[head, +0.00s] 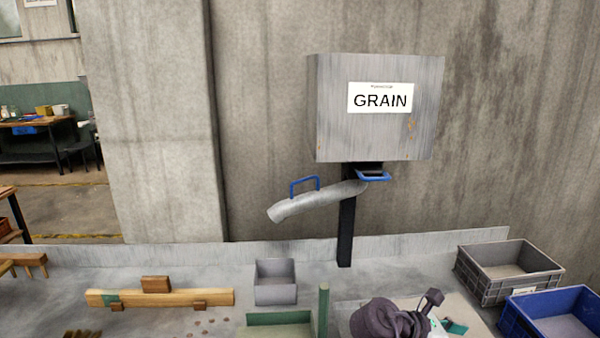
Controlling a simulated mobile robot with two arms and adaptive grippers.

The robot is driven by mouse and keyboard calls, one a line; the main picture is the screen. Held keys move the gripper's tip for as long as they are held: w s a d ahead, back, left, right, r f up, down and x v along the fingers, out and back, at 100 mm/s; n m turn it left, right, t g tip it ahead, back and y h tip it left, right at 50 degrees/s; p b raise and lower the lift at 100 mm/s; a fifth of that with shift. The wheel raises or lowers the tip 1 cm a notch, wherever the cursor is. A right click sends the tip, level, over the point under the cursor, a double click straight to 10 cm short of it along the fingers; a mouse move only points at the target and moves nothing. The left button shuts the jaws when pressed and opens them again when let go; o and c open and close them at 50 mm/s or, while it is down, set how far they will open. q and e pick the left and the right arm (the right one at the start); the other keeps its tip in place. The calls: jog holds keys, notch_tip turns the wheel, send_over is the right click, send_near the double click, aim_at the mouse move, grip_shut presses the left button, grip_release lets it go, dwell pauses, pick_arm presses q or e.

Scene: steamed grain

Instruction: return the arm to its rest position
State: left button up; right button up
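Neither of my arms shows in the head view, and neither gripper can be seen. Whether they hold anything is hidden from me. A metal box labelled GRAIN (379,133) is mounted on a black post (346,232) against the wall. A grey chute (318,202) with a blue handle (304,185) slopes down to the left below it.
On the grey bench stand a small grey bin (275,293), a green tray (280,319), a wooden beam (200,297) and a dark rounded object (378,318). A grey crate (484,284) and blue crate (521,323) sit at right.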

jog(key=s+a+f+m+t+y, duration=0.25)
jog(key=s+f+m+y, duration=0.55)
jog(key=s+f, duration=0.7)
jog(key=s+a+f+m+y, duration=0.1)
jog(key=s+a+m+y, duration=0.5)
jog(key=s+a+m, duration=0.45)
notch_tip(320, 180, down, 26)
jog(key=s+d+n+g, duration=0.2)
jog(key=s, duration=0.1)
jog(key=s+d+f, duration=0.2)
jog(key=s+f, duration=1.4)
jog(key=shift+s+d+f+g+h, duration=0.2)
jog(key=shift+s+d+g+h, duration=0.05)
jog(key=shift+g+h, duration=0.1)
